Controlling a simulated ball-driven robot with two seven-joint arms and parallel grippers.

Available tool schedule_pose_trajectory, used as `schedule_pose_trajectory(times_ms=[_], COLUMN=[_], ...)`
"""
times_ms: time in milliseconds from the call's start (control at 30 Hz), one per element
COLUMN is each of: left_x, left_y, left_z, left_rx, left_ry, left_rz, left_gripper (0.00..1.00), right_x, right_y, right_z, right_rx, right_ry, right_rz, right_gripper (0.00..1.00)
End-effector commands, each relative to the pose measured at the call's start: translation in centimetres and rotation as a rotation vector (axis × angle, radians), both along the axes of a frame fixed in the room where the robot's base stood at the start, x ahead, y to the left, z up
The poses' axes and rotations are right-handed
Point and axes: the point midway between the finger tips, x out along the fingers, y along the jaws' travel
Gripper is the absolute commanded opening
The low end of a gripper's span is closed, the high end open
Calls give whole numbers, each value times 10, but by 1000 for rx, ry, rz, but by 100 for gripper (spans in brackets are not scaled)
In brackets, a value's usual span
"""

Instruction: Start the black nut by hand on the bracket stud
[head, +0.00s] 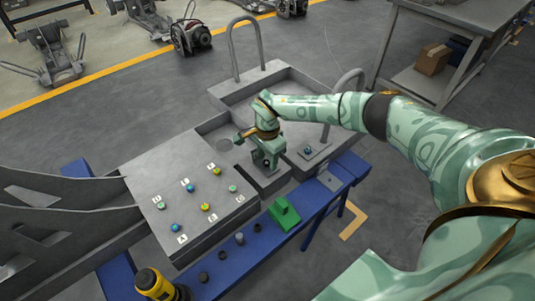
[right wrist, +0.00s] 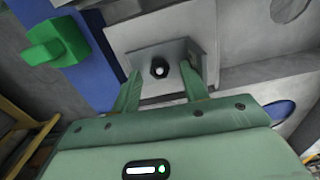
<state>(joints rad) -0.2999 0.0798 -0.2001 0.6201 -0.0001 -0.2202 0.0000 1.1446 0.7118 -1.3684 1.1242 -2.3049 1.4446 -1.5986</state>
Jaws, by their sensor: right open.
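In the right wrist view, a small black nut (right wrist: 157,64) sits around a light round tip, which looks like the end of the bracket stud, on a grey bracket (right wrist: 138,56). I cannot tell if the threads are engaged. My right gripper (right wrist: 160,72) is open, with one green finger on each side of the nut and a gap to it. In the head view, my right gripper (head: 267,166) points down beside the grey panel and hides the nut and bracket. My left gripper is not in view.
A grey panel (head: 150,170) with several coloured knobs stands left of the gripper. A blue beam (head: 270,240) in front carries a green block (head: 284,213) and several small dark parts. A yellow and black tool (head: 155,284) stands at its near end. A hoop handle (head: 232,45) rises behind.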

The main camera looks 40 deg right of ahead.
Motion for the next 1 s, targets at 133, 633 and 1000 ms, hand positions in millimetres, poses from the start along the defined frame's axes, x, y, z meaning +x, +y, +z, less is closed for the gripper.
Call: schedule_pose_trajectory(times_ms=[133,633,1000], left_x=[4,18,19], left_y=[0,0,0], left_z=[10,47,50], left_rx=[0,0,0], left_ry=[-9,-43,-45], left_rz=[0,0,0], left_gripper=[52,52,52], right_x=[2,1,0], right_y=[-1,0,0], right_z=[26,147,161], right_rx=[-1,0,0], right_ry=[-7,-4,0], right_rz=[-1,0,0], right_gripper=[45,45,45])
